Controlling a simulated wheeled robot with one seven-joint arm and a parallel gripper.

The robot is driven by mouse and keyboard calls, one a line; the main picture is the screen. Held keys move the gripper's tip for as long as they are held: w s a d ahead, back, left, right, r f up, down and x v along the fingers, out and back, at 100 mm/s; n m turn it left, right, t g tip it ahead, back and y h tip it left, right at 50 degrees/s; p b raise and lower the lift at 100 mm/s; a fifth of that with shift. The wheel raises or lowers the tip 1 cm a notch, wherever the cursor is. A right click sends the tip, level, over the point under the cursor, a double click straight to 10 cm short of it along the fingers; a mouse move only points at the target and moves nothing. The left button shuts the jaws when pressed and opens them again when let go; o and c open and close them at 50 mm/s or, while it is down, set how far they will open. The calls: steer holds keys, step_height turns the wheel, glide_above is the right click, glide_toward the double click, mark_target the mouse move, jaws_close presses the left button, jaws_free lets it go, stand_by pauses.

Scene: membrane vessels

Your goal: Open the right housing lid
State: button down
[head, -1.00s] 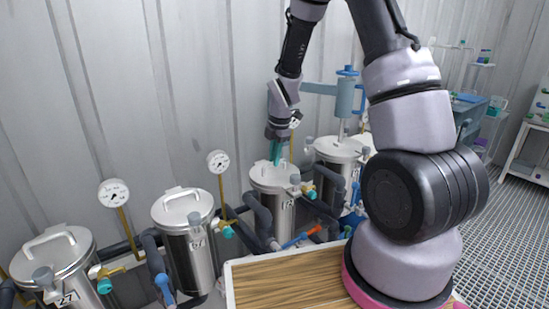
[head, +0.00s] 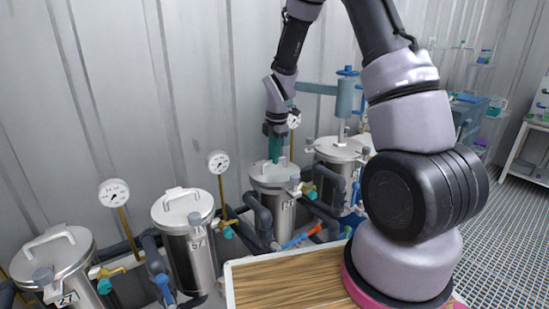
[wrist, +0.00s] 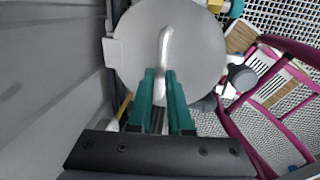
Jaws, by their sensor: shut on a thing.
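Two more lidded housings (head: 190,240) (head: 55,256) stand to the left, with gauges (head: 218,162) beside them. A wooden-topped surface (head: 290,280) is in front.

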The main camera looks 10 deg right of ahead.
steer(key=shift+w+a+r+g+h, duration=0.3)
steer(key=shift+w+r+g, duration=0.2)
steer(key=shift+w+r, duration=0.15)
steer(key=w+a+g+h, duration=0.1)
steer(key=w+a+g, duration=0.1)
steer(key=w, duration=0.4)
steer(key=w+a+r+g+h, duration=0.1)
steer(key=w+a+g, duration=0.2)
steer(key=w, duration=0.4)
steer(key=shift+w+a, duration=0.25)
steer(key=shift+a, duration=0.05)
steer(key=shift+r, duration=0.1)
steer(key=c, duration=0.8)
jaws_free()
steer(key=shift+c, duration=0.2)
